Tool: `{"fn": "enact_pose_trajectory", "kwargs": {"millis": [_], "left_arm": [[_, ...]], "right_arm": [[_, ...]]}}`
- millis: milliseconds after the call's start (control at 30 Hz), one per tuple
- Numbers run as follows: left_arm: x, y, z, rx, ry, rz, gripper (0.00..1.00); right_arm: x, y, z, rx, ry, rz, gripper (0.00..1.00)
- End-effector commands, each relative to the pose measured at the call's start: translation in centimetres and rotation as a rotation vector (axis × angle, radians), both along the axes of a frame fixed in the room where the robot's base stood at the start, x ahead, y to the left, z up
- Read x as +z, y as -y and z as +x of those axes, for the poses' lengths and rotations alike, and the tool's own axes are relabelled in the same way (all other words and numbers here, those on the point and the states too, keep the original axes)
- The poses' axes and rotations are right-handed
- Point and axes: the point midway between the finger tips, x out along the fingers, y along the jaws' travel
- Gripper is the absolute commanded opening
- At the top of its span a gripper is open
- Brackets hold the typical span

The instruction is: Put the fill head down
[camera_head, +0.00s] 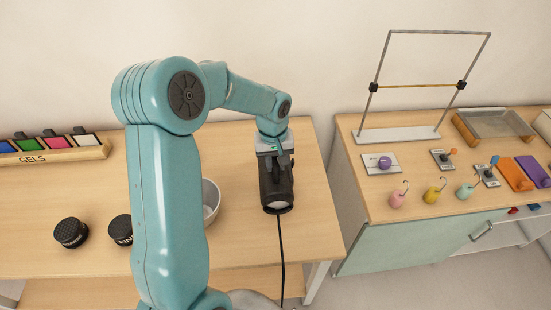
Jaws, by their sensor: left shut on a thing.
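The fill head (277,190) is a black cylindrical lamp with a pale front face and a black cable trailing down from it. I cannot tell whether the lamp's base touches the table top. The fingertips are partly hidden by the wrist and the lamp. My right gripper is not in view.
A white bowl (211,198) stands just left of the lamp, partly behind my arm. Two black round pieces (71,232) sit at the front left. A gels rack (52,155) is at the back left. A gap separates the right cabinet (400,245), holding a metal frame (389,75) and small weights.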

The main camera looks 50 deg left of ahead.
Motion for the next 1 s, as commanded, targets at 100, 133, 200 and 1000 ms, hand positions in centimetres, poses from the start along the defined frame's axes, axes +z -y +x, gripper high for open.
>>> {"fn": "enact_pose_trajectory", "kwargs": {"millis": [100, 133, 200, 1000], "left_arm": [[0.0, -0.1, 0.1, 0.001, 0.005, 0.002, 0.00], [-0.1, -0.1, 0.1, 0.001, 0.005, 0.002, 0.00], [-0.2, 0.0, 0.0, 0.000, 0.001, -0.001, 0.37], [8.4, -0.2, -0.2, 0.000, 0.005, 0.002, 0.49]], "right_arm": [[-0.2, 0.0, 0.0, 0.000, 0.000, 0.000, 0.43], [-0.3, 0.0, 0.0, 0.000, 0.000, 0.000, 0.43], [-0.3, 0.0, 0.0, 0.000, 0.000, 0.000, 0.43], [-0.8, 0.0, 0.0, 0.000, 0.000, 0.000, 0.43]]}}
